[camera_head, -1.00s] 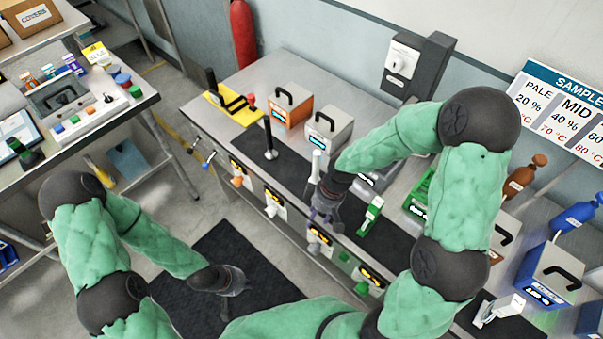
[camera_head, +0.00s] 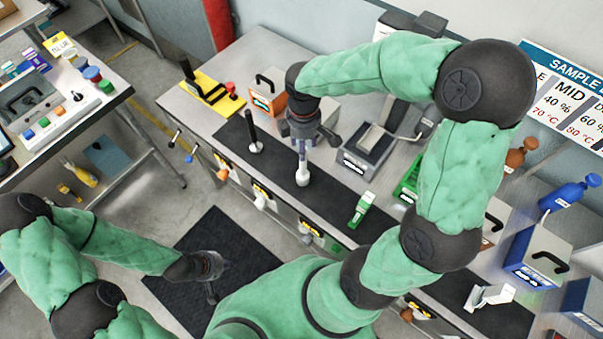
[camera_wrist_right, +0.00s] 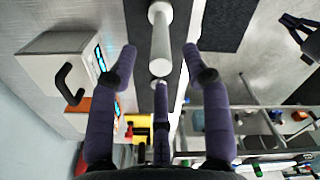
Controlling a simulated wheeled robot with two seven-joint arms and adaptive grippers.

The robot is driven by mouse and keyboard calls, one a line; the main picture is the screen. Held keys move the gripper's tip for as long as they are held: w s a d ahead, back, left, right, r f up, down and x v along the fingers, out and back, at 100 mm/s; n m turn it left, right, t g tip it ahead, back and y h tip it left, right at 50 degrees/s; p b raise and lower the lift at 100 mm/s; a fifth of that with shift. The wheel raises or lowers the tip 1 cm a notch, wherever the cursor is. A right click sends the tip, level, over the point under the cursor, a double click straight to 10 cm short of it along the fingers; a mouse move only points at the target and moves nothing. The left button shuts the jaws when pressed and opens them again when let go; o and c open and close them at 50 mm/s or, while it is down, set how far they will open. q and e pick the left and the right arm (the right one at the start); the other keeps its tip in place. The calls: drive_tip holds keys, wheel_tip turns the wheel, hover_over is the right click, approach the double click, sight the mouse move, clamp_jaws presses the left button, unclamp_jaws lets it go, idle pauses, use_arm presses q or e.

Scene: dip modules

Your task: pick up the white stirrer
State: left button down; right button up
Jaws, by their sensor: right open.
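The white stirrer (camera_head: 302,175) stands upright on the dark mat of the long bench. Its pale handle (camera_wrist_right: 161,42) also shows in the right wrist view, apart from the fingers. My right gripper (camera_head: 301,140) is above and around the top of the stirrer, which it partly hides. In the right wrist view its purple fingers (camera_wrist_right: 158,62) are spread open, with nothing gripped. My left gripper (camera_head: 212,268) hangs low over the dark floor mat, far from the stirrer. Its fingers are too small to judge.
An orange-fronted box (camera_head: 268,95) and a grey device (camera_head: 368,143) are behind. A white tool (camera_head: 489,294) lies at lower right.

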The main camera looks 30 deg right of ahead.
sight(303, 166)
wheel_tip(303, 166, down, 7)
drive_tip(key=b, duration=0.1)
drive_tip(key=shift+r, duration=0.2)
drive_tip(key=shift+c, duration=0.3)
clamp_jaws()
